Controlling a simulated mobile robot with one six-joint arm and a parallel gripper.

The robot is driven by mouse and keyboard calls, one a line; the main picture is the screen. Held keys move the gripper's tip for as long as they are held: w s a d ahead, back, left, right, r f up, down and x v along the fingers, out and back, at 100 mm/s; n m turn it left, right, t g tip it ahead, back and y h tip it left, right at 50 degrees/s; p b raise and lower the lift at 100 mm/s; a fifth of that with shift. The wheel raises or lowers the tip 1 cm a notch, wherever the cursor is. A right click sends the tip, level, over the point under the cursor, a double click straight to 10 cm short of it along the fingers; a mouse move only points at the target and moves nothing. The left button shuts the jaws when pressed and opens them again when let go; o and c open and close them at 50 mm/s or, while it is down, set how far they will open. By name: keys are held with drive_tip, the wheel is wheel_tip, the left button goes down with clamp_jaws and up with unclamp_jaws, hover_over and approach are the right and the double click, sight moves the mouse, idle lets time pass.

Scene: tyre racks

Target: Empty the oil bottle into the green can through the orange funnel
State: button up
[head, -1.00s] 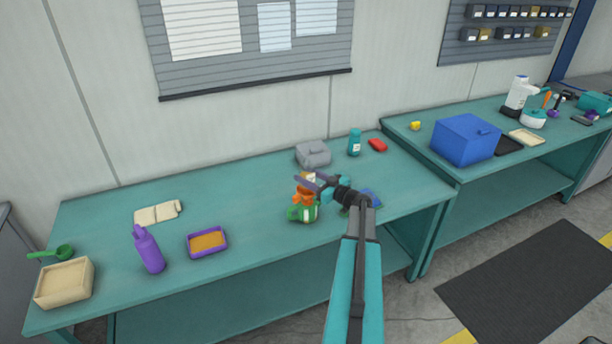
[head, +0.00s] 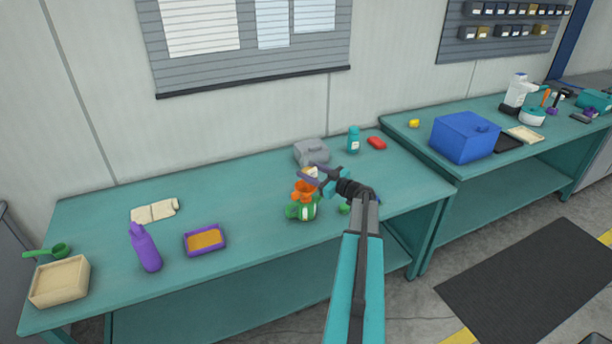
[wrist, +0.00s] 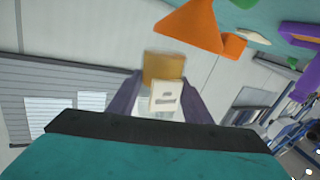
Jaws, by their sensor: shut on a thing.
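My gripper (head: 318,176) is shut on the oil bottle (head: 311,171), small and pale in the head view. In the wrist view the bottle (wrist: 164,70) shows an amber-brown part and a cream label, between the dark purple fingers of my gripper (wrist: 160,95). The orange funnel (head: 303,191) stands in the mouth of the green can (head: 303,211), which is upright on the bench and has a white label. The bottle is just above and slightly right of the funnel. The funnel (wrist: 190,28) also shows in the wrist view, apart from the bottle. The bottle's mouth cannot be made out.
A small green object (head: 344,209) lies right of the can. A grey case (head: 311,152), a teal bottle (head: 353,140) and a red block (head: 377,143) stand behind. A purple tray (head: 204,239) and a purple bottle (head: 145,248) are left. The bench (head: 250,197) between is clear.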

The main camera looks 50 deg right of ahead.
drive_tip(key=shift+s+d+r+n, duration=0.1)
drive_tip(key=shift+d+r+n, duration=0.05)
drive_tip(key=shift+d+n, duration=0.35)
drive_tip(key=shift+s+d+r+n, duration=0.1)
drive_tip(key=shift+d+n, duration=0.15)
drive_tip(key=shift+n, duration=0.35)
drive_tip(key=shift+g, duration=0.3)
drive_tip(key=shift+s+d, duration=0.1)
drive_tip(key=shift+d, duration=0.1)
drive_tip(key=shift+s+d+n+h+b, duration=0.15)
drive_tip(key=shift+d+n+h+b, duration=0.25)
drive_tip(key=shift+n, duration=0.3)
drive_tip(key=shift+d+n, duration=0.15)
drive_tip(key=shift+n, duration=0.15)
drive_tip(key=shift+s+d+g, duration=0.1)
drive_tip(key=shift+d+g, duration=0.05)
drive_tip(key=shift+g, duration=0.15)
drive_tip(key=shift+s+d+n+h+b, duration=0.1)
drive_tip(key=shift+d+n+h+b, duration=0.4)
drive_tip(key=shift+n, duration=0.5)
